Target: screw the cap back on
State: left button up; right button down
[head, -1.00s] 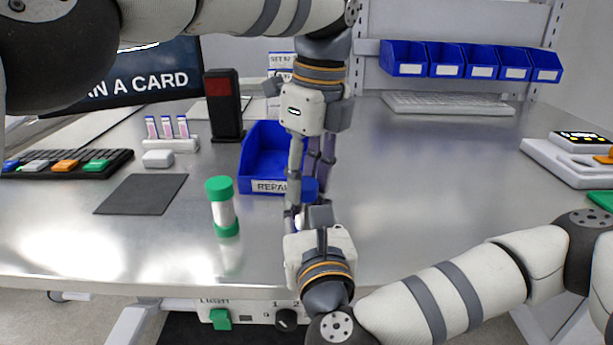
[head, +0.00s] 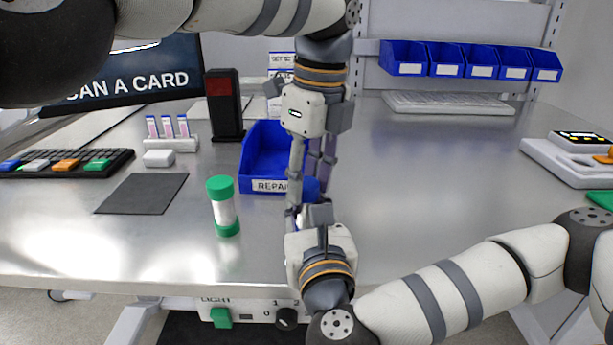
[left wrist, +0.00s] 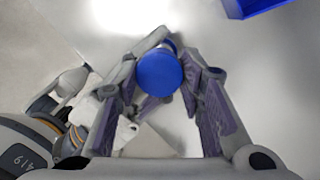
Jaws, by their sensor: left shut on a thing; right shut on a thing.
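The round blue cap (left wrist: 160,74) is between the fingers of my left gripper (left wrist: 168,84) in the left wrist view. In the head view, a little of the cap (head: 311,188) shows between the fingertips, which point down. My left gripper is shut on the cap. My right gripper (head: 312,217) comes from the front, just below the left fingertips, and is shut on the container under the cap. The container is almost wholly hidden by the fingers. I cannot tell how far the cap is seated on it.
A green-capped jar (head: 223,208) stands upright to the left of my grippers. A blue repair bin (head: 262,160) is just behind them. A dark mat (head: 142,193) and keyboard (head: 65,162) lie further left. The table's right middle (head: 420,180) is clear.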

pick_arm(q)
jog(key=shift+o, duration=0.3)
jog(key=shift+f, duration=0.65)
pick_arm(e)
jog(key=shift+a+r, duration=0.1)
jog(key=shift+r, duration=0.05)
pick_arm(q)
jog(key=o, duration=0.7)
jog(key=shift+o, duration=0.2)
jog(key=shift+r, duration=0.35)
jog(key=r, duration=0.4)
jog(key=shift+d, duration=0.25)
jog(key=shift+c, duration=0.6)
jog(key=c, duration=0.7)
